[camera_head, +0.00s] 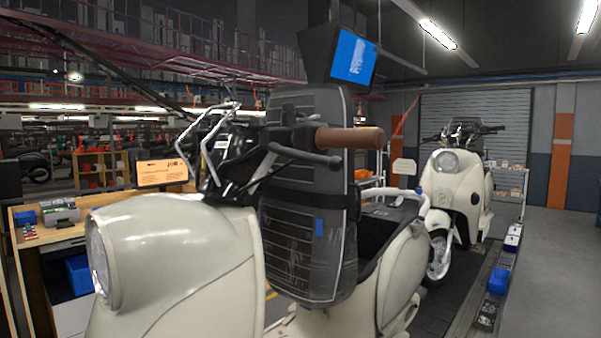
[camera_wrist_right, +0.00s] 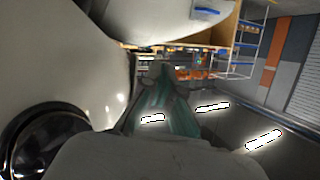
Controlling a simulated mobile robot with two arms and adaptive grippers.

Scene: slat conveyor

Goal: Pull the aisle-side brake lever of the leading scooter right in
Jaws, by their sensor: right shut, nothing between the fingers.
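The leading scooter (camera_head: 170,250) is cream and fills the front of the head view. Its near handlebar ends in a brown grip (camera_head: 350,138). The dark brake lever (camera_head: 305,155) sticks out below and in front of that grip, with a visible gap between them. Neither gripper shows in the head view. In the right wrist view my right gripper (camera_wrist_right: 163,72) has its greenish fingers together, with nothing between them. There, cream bodywork (camera_wrist_right: 60,60) and a chrome-rimmed round lamp (camera_wrist_right: 45,140) lie to the left. The lever cannot be made out in that view.
A second cream scooter (camera_head: 455,185) stands behind on the conveyor (camera_head: 440,310). A wooden workbench (camera_head: 40,235) with bins stands at left. A blue-screened monitor (camera_head: 353,56) hangs above the seat. The floor (camera_head: 560,270) at right is clear.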

